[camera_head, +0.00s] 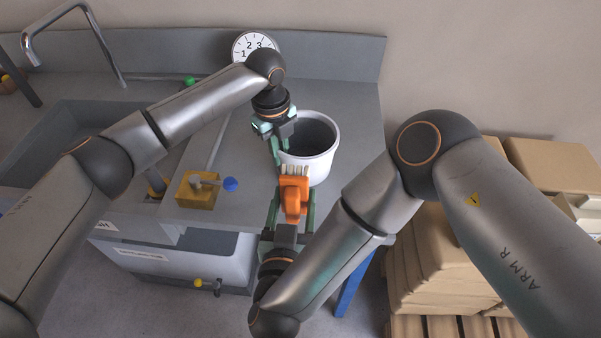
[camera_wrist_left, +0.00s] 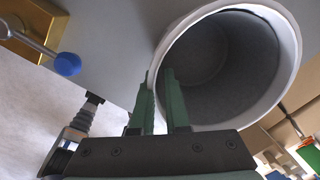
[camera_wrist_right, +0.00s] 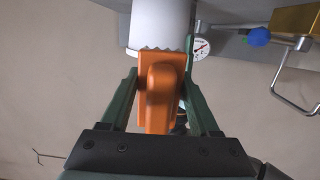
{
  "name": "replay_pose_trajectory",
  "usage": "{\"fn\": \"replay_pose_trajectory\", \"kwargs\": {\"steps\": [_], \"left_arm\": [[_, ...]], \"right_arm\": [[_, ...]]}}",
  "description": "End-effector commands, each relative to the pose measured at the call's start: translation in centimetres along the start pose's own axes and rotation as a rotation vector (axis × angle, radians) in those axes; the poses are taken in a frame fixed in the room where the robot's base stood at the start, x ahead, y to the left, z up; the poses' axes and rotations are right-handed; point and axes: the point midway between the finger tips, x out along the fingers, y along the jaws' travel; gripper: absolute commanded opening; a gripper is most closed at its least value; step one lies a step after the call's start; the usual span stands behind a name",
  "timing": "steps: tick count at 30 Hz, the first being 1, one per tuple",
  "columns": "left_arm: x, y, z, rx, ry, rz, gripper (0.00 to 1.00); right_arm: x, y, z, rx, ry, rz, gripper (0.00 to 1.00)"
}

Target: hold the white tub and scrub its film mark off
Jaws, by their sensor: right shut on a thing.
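The white tub (camera_head: 322,163) stands upright and open-topped on the grey counter near its front edge; its grey inside shows in the left wrist view (camera_wrist_left: 215,60). My left gripper (camera_head: 277,150) is at the tub's left rim, its fingers (camera_wrist_left: 160,95) close together with the tub wall between them. Whether they clamp it, I cannot tell. My right gripper (camera_head: 291,205) is shut on an orange brush (camera_head: 294,191), bristles towards the tub. In the right wrist view the brush (camera_wrist_right: 160,85) overlaps the tub's wall (camera_wrist_right: 160,25); contact is unclear. I see no film mark.
A brass block (camera_head: 197,191) with a blue-knobbed lever stands left of the tub. A sink (camera_head: 60,130) with a tall tap lies at the far left. A round dial (camera_head: 253,45) is at the back. Cardboard boxes (camera_head: 555,165) are stacked at right.

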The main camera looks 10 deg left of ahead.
Motion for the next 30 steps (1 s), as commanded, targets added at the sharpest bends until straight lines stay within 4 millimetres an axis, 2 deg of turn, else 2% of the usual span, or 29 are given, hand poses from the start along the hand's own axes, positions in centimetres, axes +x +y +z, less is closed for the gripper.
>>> {"fn": "replay_pose_trajectory", "kwargs": {"steps": [1,8,17,23,30], "left_arm": [[0.0,0.0,0.0,0.000,0.000,0.000,0.20],[0.0,0.0,0.0,0.000,0.000,0.000,0.45],[-0.3,0.0,0.0,0.000,0.000,-0.001,0.46],[-3.0,-0.1,0.1,0.000,-0.002,-0.004,0.46],[-8.2,-0.1,0.0,0.000,-0.001,-0.004,0.46]], "right_arm": [[0.0,0.0,0.0,0.000,0.001,0.000,0.00],[0.0,0.0,0.0,0.000,0.001,0.000,0.00],[0.0,0.0,0.0,0.000,0.001,0.000,0.00],[0.0,0.0,0.0,0.000,0.001,0.000,0.00],[0.0,0.0,0.0,0.000,0.001,0.000,0.00]]}}
